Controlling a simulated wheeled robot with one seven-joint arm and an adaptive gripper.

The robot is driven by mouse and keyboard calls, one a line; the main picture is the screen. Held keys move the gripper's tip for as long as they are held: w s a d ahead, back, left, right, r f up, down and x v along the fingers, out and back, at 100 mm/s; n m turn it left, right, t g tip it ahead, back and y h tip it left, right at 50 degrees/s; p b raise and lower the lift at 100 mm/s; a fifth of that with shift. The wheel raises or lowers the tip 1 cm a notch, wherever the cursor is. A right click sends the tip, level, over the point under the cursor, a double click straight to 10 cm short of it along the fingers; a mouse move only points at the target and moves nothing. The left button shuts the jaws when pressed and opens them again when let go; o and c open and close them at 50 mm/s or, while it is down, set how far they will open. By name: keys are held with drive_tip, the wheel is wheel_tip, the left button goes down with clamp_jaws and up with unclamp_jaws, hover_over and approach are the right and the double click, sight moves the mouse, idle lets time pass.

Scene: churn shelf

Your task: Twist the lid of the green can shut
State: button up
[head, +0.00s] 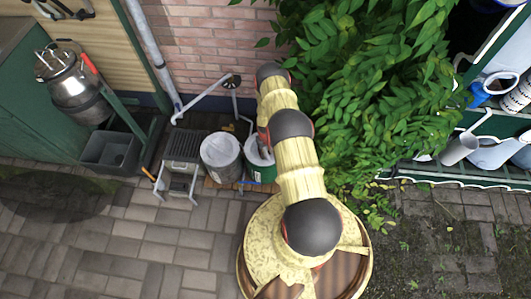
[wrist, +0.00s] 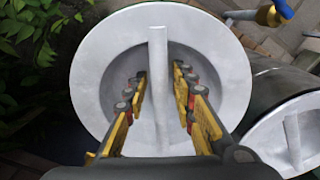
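The green can (head: 262,174) stands by the brick wall in the head view, partly hidden behind my arm. The wrist view looks down on a round light-grey lid (wrist: 95,75) with a raised rim and a straight bar handle (wrist: 158,50) across its recessed middle. My gripper (wrist: 159,78) has its yellow-and-black fingers on either side of the bar. A gap shows between each finger and the bar, so the gripper looks open and not clamped. The lid hides the can's mouth.
A grey can (head: 220,160) with a pale lid stands close on the left; its lid (wrist: 298,135) shows at the right in the wrist view. A metal rack (head: 180,160) stands further left. Leafy branches (head: 375,90) crowd the right. Open paving (head: 140,240) lies in front.

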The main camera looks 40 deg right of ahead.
clamp_jaws()
idle(0.8)
